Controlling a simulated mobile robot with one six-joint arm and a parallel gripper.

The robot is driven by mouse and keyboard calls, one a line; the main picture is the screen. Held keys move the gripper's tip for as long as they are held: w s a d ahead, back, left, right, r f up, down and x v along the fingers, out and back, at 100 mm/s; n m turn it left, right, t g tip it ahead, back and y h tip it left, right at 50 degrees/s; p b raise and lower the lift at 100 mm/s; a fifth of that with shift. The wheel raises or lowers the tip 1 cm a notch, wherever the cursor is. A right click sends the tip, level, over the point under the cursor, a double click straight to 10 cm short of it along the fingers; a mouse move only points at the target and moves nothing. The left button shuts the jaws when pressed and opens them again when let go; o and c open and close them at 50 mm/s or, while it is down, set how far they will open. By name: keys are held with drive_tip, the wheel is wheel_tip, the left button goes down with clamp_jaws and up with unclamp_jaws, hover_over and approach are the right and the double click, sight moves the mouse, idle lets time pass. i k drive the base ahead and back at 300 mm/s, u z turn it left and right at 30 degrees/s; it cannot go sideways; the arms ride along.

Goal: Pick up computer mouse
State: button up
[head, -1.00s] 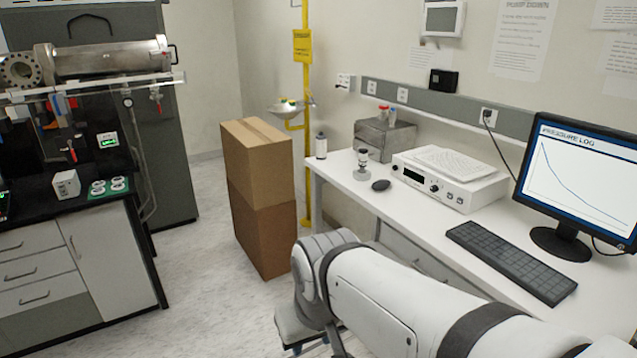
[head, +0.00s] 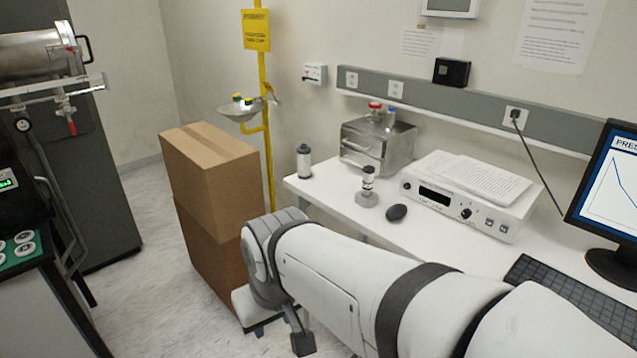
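The computer mouse (head: 397,212) is small, black and oval. It lies on the white desk (head: 345,207), between a small grey-and-white stand and the front of a white instrument. My white arm reaches across the lower part of the head view, in front of the desk. Part of the arm's end shows low at the left, below the desk top and well short of the mouse. My gripper's fingertips cannot be made out, so I cannot see whether it is open or holds anything.
The stand (head: 367,188) is just left of the mouse, and the instrument (head: 468,200) with papers on top is right of it. A metal box (head: 378,145) and a canister (head: 304,162) are behind. Stacked cardboard boxes (head: 212,180) stand left of the desk. A keyboard (head: 575,295) lies right.

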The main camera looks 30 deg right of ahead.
sight(397, 212)
drive_tip(key=z, duration=0.6)
drive_tip(key=i, duration=1.2)
drive_tip(key=z, duration=0.85)
drive_tip(key=k, duration=0.8)
drive_tip(key=z, duration=0.15)
drive_tip(key=i, duration=0.9)
drive_tip(key=u, duration=0.1)
